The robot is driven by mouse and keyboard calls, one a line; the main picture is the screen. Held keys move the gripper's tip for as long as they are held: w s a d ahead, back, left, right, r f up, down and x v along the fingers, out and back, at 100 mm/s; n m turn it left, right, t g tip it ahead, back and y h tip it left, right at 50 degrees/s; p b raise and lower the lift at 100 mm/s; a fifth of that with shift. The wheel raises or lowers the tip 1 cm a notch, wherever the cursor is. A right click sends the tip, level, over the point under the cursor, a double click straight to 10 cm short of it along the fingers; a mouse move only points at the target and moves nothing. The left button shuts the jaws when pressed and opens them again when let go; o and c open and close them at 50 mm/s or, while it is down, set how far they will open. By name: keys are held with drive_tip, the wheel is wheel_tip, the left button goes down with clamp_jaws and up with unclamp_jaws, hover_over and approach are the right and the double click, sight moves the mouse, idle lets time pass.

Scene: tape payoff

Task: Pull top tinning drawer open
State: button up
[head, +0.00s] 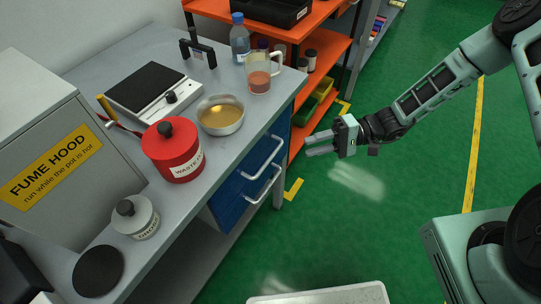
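A blue drawer unit (232,198) hangs under the grey workbench, with two drawer fronts that look closed. The upper drawer has a pale bar handle (262,160). The lower drawer has a similar handle (262,187). My gripper (308,145) is to the right of the upper handle in the picture, over the green floor, with its fingers pointing left toward the drawers. The two fingers show a narrow gap, with nothing seen between them. Its fingertips appear apart from the handle, though the depth between them is hard to judge.
An orange shelf (330,45) stands behind. A pale tray (320,295) is at the bottom. Green floor is clear right of the drawers.

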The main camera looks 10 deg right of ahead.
sight(271, 157)
drive_tip(key=a, duration=0.4)
drive_tip(key=s+a+f+p, duration=0.1)
drive_tip(key=a, duration=0.7)
drive_tip(key=shift+s+f+p, duration=0.3)
drive_tip(key=shift+f, duration=0.05)
clamp_jaws()
